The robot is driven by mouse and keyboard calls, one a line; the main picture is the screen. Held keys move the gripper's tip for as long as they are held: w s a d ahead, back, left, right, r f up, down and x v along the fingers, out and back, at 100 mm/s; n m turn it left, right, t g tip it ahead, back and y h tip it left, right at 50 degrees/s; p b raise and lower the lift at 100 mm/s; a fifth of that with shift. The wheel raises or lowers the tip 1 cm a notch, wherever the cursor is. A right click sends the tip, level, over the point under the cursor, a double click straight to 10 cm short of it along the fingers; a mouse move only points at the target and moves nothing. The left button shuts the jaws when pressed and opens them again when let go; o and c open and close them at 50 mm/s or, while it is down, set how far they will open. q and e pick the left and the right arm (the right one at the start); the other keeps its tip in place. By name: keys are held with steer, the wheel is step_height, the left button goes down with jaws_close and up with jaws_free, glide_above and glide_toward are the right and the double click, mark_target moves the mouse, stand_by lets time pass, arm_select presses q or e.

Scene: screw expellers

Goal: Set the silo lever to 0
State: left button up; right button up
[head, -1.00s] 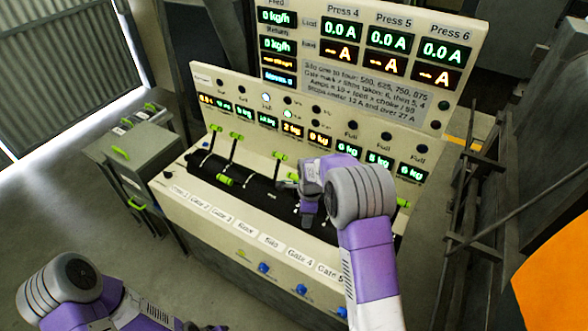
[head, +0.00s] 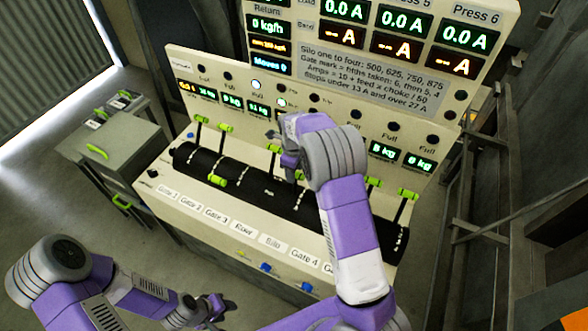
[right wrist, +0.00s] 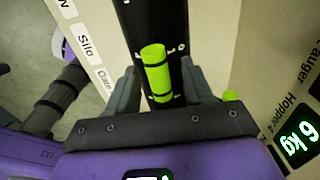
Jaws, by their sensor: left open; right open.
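A green lever handle (right wrist: 156,72) stands over the black drum between the fingers of my right gripper (right wrist: 158,66) in the right wrist view. The fingers are open, with a gap on each side of it. The Silo label (right wrist: 86,44) lies beside this place, so it appears to be the silo lever. In the head view my right gripper (head: 289,163) is low over the drum, and my forearm and wrist hide most of that lever. My left gripper (head: 213,308) is open and empty at the bottom, in front of the console and away from the levers.
The console's black drum (head: 255,190) carries other green-handled levers, including one beside the gripper (head: 273,148) and others at right (head: 408,194). A display board (head: 400,70) rises behind. A grey cabinet (head: 100,150) stands left. Floor is free at lower left.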

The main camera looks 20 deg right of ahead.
steer(key=shift+s+r, duration=0.1)
steer(key=shift+s, duration=0.3)
steer(key=shift+w, duration=0.25)
steer(key=shift+c, duration=0.9)
steer(key=shift+w+f, duration=0.1)
steer(key=shift+f, duration=0.1)
steer(key=shift+c, duration=1.1)
steer(key=shift+r, duration=0.1)
jaws_close()
arm_select(q)
steer(key=shift+s, duration=0.15)
